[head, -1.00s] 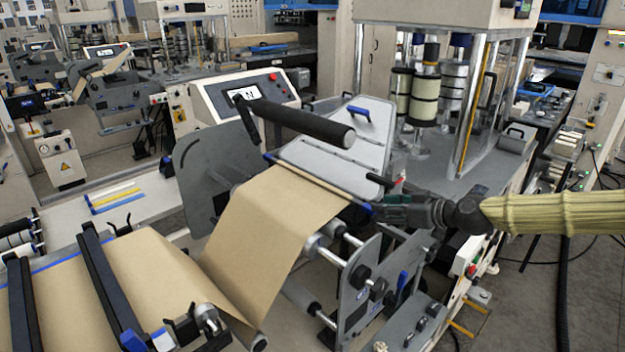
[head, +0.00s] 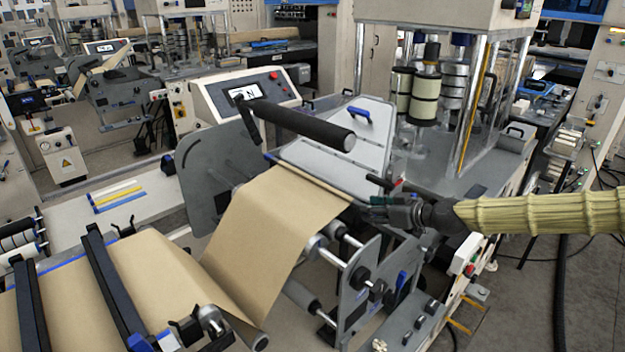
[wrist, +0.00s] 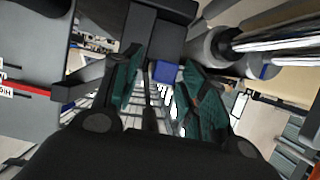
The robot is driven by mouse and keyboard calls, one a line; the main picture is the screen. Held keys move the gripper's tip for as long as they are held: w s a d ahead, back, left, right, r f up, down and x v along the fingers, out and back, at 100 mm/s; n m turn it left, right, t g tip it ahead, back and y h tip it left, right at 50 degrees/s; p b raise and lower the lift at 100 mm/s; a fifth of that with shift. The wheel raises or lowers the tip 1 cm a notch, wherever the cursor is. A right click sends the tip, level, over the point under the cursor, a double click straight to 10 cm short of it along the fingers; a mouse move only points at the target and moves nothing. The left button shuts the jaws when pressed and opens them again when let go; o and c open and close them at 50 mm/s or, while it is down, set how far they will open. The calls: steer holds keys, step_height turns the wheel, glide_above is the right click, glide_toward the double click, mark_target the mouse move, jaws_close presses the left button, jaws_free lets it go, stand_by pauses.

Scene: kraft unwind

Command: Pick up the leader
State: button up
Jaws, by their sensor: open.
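The leader appears to be the thin bar (head: 308,178) along the top edge of the brown kraft sheet (head: 265,225), with a blue tip at its far left end. The sheet slopes down from it over the rollers. My gripper (head: 370,204) is at the bar's right end, which it hides in the head view. In the wrist view my gripper (wrist: 165,88) has its two green fingers apart, with a small blue block (wrist: 167,73) showing between them, perhaps the bar's end. I cannot tell whether the fingers touch it.
A black roller arm (head: 295,122) sticks out above the sheet. A grey side plate (head: 355,290) with rollers and knobs stands just below my gripper. Black crossbars (head: 110,285) span the lower-left sheet.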

steer(key=shift+w+a, duration=0.1)
steer(key=shift+a, duration=0.05)
jaws_close()
